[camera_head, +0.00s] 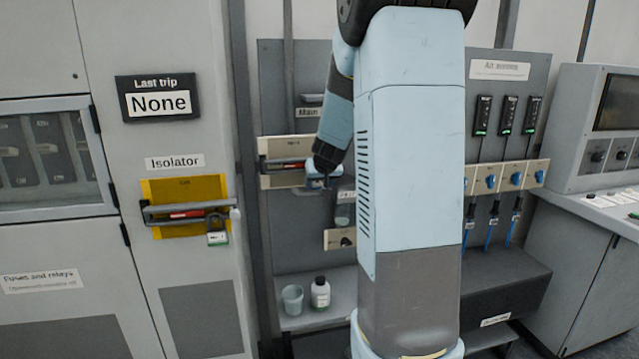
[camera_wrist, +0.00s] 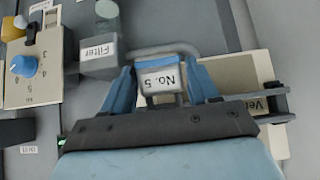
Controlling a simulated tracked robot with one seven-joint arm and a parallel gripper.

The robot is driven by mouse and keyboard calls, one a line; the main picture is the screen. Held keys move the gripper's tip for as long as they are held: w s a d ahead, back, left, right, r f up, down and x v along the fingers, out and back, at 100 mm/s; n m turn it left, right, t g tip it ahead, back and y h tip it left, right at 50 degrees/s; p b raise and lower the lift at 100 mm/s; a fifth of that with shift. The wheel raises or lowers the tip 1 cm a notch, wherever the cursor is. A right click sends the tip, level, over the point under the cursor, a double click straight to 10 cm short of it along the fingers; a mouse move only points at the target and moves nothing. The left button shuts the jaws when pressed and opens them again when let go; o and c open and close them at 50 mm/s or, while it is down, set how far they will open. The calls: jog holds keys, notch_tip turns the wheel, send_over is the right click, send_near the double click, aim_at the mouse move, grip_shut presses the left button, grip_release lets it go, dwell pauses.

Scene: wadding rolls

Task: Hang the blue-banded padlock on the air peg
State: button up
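A padlock (camera_wrist: 161,80) with a white "No. 5" label, upside down in the wrist view, sits between the blue fingers of my gripper (camera_wrist: 162,88). In the head view my gripper (camera_head: 322,172) is at the right end of a cream plate with a red-and-grey bar (camera_head: 284,166); the padlock is mostly hidden there. At right is a panel labelled "Air" (camera_head: 500,70). I cannot pick out a peg on it.
Another padlock (camera_head: 217,236) with a green band hangs on the yellow Isolator plate (camera_head: 180,190). A filter block (camera_wrist: 98,50) is close to my gripper. A cup (camera_head: 292,299) and bottle (camera_head: 320,292) stand on the lower shelf. My arm hides the panel's middle.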

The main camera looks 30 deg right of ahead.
jog(key=o, duration=0.4)
jog(key=v, duration=1.3)
jog(key=shift+s+r, duration=0.15)
jog(key=shift+s, duration=0.2)
jog(key=s+a+n+g+y, duration=0.1)
jog(key=s+a, duration=0.8)
jog(key=s, duration=0.3)
jog(key=s+a+f+n+g+y, duration=0.1)
jog(key=s+a+n, duration=0.1)
jog(key=s+a, duration=0.7)
jog(key=s, duration=0.4)
jog(key=shift+a+f+g, duration=0.2)
jog(key=shift+g, duration=0.1)
